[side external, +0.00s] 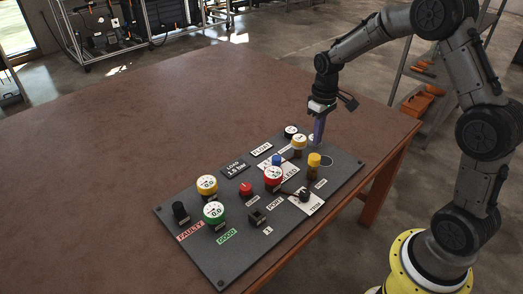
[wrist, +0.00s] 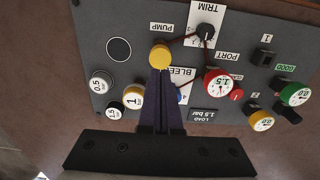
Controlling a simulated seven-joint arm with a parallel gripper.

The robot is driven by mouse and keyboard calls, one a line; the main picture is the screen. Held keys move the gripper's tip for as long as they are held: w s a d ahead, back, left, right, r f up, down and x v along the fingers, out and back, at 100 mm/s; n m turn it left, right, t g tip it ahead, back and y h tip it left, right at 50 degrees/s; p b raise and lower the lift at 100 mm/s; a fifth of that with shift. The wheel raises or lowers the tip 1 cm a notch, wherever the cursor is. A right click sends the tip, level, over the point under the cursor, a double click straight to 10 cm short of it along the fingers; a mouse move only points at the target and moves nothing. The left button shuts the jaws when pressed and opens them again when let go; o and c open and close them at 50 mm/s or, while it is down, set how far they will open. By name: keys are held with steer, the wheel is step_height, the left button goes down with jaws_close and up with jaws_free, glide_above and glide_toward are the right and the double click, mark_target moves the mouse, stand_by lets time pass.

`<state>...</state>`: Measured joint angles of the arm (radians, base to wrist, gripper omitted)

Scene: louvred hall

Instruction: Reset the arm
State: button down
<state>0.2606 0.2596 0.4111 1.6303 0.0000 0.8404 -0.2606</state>
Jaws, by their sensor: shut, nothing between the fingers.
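My gripper (side external: 318,142) points down over the far right part of a dark grey control panel (side external: 250,262). Its dark fingers are together and empty; they also show in the wrist view (wrist: 162,74). There the tips overlap the lower edge of the yellow PUMP knob (wrist: 160,56) and hide part of the BLEED label (wrist: 183,73). I cannot tell whether they touch anything. The panel carries a red-rimmed gauge (wrist: 217,82) reading 1.5, a black TRIM knob (wrist: 205,34), and yellow (side external: 207,185) and green (side external: 213,211) gauges reading about 0.0.
Round pieces marked 0.5 (wrist: 101,83), 1 (wrist: 133,97) and 1.5 (wrist: 115,111) stand near the fingers. An empty ringed circle (wrist: 119,49) lies beside the PUMP knob. The brown table (side external: 100,150) is clear left of the panel. A wheeled rack (side external: 130,30) stands behind.

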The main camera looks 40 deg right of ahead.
steer(key=shift+a, duration=0.1)
steer(key=s+a+r+n+t, duration=0.1)
steer(key=s+a+r+t, duration=0.15)
steer(key=r, duration=0.65)
steer(key=s+a+r+t, duration=0.2)
steer(key=s+a+r, duration=0.2)
steer(key=r, duration=0.4)
steer(key=s+a+t, duration=0.1)
steer(key=s+a, duration=0.3)
steer(key=s, duration=1.3)
steer(key=shift+s+m, duration=0.15)
steer(key=shift+m, duration=0.15)
steer(key=shift+f+t, duration=0.1)
steer(key=shift+t, duration=0.15)
